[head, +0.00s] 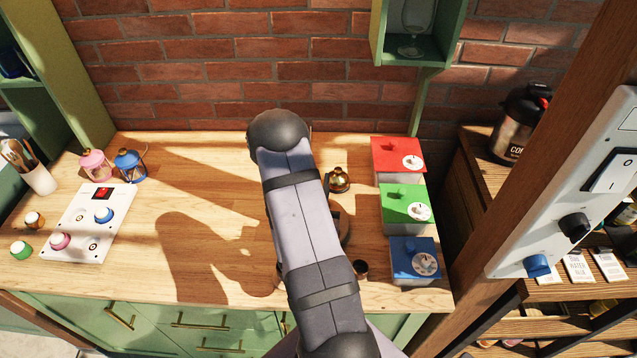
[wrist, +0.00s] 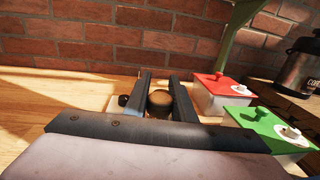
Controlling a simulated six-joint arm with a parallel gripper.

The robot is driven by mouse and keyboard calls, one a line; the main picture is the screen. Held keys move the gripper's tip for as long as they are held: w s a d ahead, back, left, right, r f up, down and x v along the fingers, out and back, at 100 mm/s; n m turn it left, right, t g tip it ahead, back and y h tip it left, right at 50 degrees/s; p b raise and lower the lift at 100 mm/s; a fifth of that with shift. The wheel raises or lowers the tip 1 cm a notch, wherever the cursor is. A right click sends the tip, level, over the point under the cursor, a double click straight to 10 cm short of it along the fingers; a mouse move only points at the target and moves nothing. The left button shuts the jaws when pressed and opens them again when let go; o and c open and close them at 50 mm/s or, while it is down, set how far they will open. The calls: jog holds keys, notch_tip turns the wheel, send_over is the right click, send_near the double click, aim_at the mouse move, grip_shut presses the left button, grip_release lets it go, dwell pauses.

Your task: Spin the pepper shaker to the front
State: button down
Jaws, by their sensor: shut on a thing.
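In the wrist view, the two dark fingers of my gripper (wrist: 160,82) stand on either side of a round brownish thing (wrist: 160,98) and are shut on it. I cannot tell whether it is the pepper shaker or a knob. In the head view my arm hides the gripper and most of what is around it. A dark rounded edge (head: 345,229) shows at the right of my arm. No pepper shaker can be clearly told apart.
Red (head: 398,155), green (head: 408,205) and blue (head: 414,261) boxes line the right of the wooden table (head: 190,165). A white panel with knobs (head: 92,215) and two lanterns, pink (head: 96,165) and blue (head: 130,165), are at the left. The table between is clear.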

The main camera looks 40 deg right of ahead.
jog(key=shift+w+r+n+t, duration=0.2)
jog(key=shift+n+t, duration=0.1)
jog(key=shift+t, duration=0.1)
dwell(0.8)
jog(key=c, duration=1.5)
grip_release()
jog(key=shift+s+f+y, duration=0.1)
jog(key=shift+y, duration=0.2)
jog(key=shift+a, duration=0.1)
notch_tip(320, 180, up, 10)
jog(key=p, duration=0.9)
jog(key=shift+p, duration=0.35)
